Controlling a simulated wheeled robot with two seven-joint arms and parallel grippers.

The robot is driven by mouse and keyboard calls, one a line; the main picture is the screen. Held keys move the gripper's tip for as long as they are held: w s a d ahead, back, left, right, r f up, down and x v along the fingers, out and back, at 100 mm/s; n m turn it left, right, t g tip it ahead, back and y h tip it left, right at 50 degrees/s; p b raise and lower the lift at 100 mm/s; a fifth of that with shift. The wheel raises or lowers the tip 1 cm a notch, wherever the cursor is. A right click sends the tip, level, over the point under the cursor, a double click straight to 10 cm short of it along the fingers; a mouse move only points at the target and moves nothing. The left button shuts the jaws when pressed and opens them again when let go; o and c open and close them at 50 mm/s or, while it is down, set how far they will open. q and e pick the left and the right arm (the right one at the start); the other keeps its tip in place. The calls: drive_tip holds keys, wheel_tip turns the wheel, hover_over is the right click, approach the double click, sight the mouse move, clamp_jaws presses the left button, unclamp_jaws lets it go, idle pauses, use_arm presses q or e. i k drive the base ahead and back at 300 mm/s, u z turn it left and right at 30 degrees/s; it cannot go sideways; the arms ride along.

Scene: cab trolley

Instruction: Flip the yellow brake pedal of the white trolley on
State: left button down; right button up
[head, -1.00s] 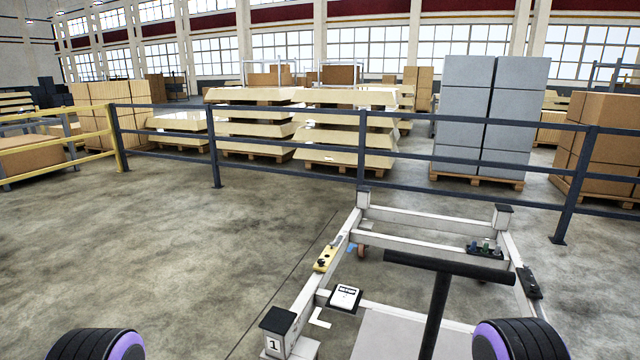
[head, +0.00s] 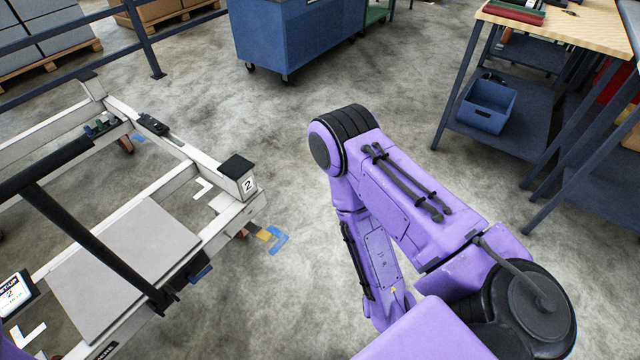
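The white trolley (head: 183,150) stands at the left of the head view, cut off by the left edge. Its near right corner post has a black cap and a label "2" (head: 248,184). Low beside that corner is a small yellow piece (head: 263,235), right by blue floor tape (head: 278,244). I cannot tell whether it is the brake pedal or a floor mark. My purple right arm is folded at the centre right, to the right of the trolley and apart from it. Neither gripper is in view.
A dark push bar (head: 90,240) rises over a grey plate (head: 125,253) on the trolley. A blue cabinet on casters (head: 290,35) stands behind. A workbench (head: 565,25) with a blue bin (head: 488,106) is at the right. Concrete floor between them is clear.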

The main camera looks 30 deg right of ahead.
sight(261, 234)
drive_tip(key=z, duration=0.55)
drive_tip(key=k, duration=0.5)
drive_tip(key=z, duration=0.7)
drive_tip(key=i, duration=1.55)
drive_tip(key=u, duration=0.25)
